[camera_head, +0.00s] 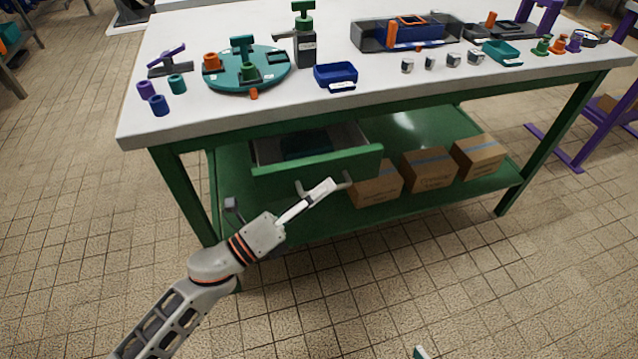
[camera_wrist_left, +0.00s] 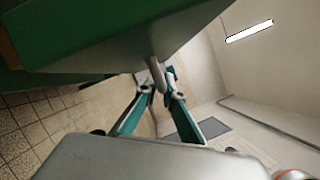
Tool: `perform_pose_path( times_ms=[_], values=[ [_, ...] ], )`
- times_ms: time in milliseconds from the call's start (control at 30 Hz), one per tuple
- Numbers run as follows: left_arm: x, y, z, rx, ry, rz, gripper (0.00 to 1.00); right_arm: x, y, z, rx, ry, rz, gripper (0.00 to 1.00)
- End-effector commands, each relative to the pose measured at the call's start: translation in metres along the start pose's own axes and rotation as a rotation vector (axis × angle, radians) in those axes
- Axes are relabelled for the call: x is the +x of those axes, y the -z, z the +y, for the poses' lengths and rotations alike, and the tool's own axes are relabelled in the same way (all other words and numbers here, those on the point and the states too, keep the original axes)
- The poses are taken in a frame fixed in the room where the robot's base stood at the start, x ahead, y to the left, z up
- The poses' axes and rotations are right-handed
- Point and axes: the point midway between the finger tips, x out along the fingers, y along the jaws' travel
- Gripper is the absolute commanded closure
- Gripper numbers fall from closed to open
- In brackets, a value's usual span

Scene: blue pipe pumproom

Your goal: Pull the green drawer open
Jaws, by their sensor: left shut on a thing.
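The green drawer (camera_head: 318,161) under the table stands partly pulled out, and its open top shows a dark item inside. Its grey bar handle (camera_head: 302,187) is on the front face. My left gripper (camera_head: 328,187) is at the handle, shut on it. In the left wrist view, the two teal fingers (camera_wrist_left: 160,84) close around the handle (camera_wrist_left: 156,73) below the drawer's green front (camera_wrist_left: 110,38). A small green and white piece (camera_head: 421,352) at the bottom edge of the head view may be a tip of my right gripper; its state cannot be seen.
The white tabletop (camera_head: 370,88) holds a teal round fixture (camera_head: 275,73), a blue tray (camera_head: 335,75) and several small parts. Cardboard boxes (camera_head: 429,169) stand on the green lower shelf (camera_head: 300,228), right of the drawer. The tiled floor (camera_head: 400,280) in front is clear.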

Motion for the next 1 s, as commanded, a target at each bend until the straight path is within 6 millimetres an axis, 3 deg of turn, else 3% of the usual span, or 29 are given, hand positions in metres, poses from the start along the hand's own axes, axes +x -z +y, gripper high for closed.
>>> perform_pose_path(
  times_ms=[267, 500, 700, 1000],
  values=[
    [-0.018, 0.042, -0.034, -0.001, 0.004, 0.000, 1.00, -0.002, 0.009, 0.012, -0.076, -0.017, 0.001, 0.60],
    [-0.033, 0.075, -0.055, 0.000, 0.002, 0.000, 1.00, -0.003, -0.006, 0.013, -0.087, -0.020, -0.033, 0.60],
    [-0.039, 0.089, -0.064, 0.001, 0.001, 0.000, 1.00, -0.005, -0.010, 0.014, -0.087, -0.022, -0.044, 0.60],
    [-0.041, 0.093, -0.066, 0.001, 0.001, 0.000, 1.00, -0.005, -0.008, 0.014, -0.087, -0.022, -0.039, 0.60]
  ],
)
